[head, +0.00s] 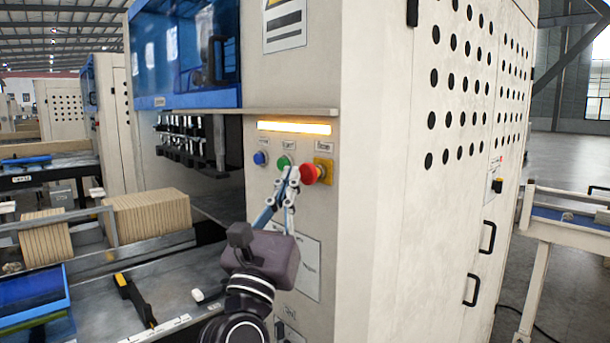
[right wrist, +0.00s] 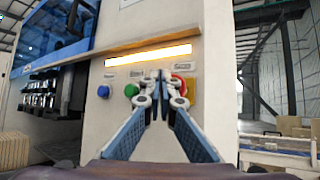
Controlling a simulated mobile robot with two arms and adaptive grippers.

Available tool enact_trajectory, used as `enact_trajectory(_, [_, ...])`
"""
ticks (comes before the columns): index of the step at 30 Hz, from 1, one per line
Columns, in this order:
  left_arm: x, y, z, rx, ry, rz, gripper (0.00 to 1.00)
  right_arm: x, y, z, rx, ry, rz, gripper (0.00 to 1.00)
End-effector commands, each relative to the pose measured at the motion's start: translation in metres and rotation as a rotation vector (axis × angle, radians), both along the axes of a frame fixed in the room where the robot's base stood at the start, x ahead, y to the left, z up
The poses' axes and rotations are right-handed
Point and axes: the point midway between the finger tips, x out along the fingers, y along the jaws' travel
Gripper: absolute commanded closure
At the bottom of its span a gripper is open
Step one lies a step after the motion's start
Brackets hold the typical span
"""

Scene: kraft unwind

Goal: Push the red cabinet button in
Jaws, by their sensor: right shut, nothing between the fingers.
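The red button (head: 309,174) sits on a yellow plate (head: 324,169) on the cabinet's front panel, under a glowing light strip. A green button (head: 283,162) and a blue button (head: 260,158) are to its left. In the right wrist view the red button (right wrist: 181,86) is partly hidden behind the fingers. My right gripper (head: 292,176) is shut and empty, its fingertips just left of the red button in the head view. I cannot tell whether they touch it. In the right wrist view the fingertips (right wrist: 160,82) are between the green and red buttons. My left gripper is not in view.
A ledge (head: 285,111) juts out above the light strip (head: 293,128). Left of the panel are a conveyor bed with stacked brown boards (head: 148,213) and a blue tray (head: 35,297). A white-framed table (head: 560,215) stands at the right.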

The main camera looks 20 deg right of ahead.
Motion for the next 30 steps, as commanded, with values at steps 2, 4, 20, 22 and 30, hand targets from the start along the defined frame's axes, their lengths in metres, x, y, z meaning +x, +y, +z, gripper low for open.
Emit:
enact_trajectory(2, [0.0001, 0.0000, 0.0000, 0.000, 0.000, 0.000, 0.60, 0.0000, 0.0000, 0.0001, 0.000, 0.000, 0.000, 1.00])
enact_trajectory(4, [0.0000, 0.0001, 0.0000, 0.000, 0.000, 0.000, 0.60, 0.0000, 0.0000, 0.0001, 0.000, 0.000, 0.000, 1.00])
enact_trajectory(20, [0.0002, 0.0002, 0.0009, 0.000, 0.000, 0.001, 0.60, 0.0026, -0.0082, 0.0003, 0.000, 0.000, 0.000, 1.00])
enact_trajectory(22, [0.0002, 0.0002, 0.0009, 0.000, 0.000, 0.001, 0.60, 0.0026, -0.0081, 0.0004, 0.000, 0.000, 0.000, 1.00])
enact_trajectory(30, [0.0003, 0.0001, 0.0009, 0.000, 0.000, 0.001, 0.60, 0.0027, -0.0082, 0.0003, 0.000, 0.000, 0.000, 1.00])
